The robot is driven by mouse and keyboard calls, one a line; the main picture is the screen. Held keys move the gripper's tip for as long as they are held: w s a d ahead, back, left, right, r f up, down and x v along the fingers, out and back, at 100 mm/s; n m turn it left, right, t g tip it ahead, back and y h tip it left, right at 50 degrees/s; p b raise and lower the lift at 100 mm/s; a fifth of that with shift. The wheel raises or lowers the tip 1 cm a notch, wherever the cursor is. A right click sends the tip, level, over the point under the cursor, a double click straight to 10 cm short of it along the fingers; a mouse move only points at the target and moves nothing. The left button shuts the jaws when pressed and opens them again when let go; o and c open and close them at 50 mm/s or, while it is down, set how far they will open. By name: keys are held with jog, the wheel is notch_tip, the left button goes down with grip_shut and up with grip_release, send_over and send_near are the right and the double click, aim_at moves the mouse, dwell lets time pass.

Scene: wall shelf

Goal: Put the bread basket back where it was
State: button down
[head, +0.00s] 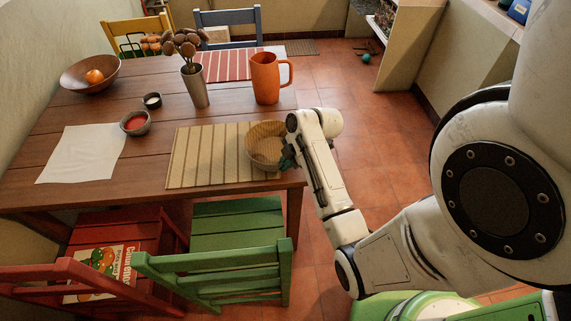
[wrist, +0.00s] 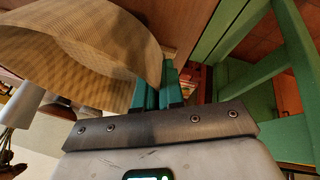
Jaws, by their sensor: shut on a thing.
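The bread basket (head: 262,147) is a tan woven bowl at the right front of the wooden table, over or on the right end of a striped beige placemat (head: 205,158). My gripper (head: 287,160) is at the basket's right side, shut on its rim. In the wrist view the basket (wrist: 85,50) fills the upper left, and the teal fingers (wrist: 168,88) pinch its edge. The basket looks tilted in the wrist view. I cannot tell whether its base touches the placemat.
An orange pitcher (head: 265,78), a vase of dried flowers (head: 195,85), a small red-filled bowl (head: 135,123) and a fruit bowl (head: 90,75) stand on the table. A white sheet (head: 82,153) lies left. A green chair (head: 235,235) and a red chair (head: 110,240) stand in front.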

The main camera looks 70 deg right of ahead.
jog(key=shift+f, duration=0.55)
jog(key=c, duration=1.2)
grip_release()
jog(key=shift+f, duration=0.1)
jog(key=shift+c, duration=0.2)
jog(key=v, duration=1.2)
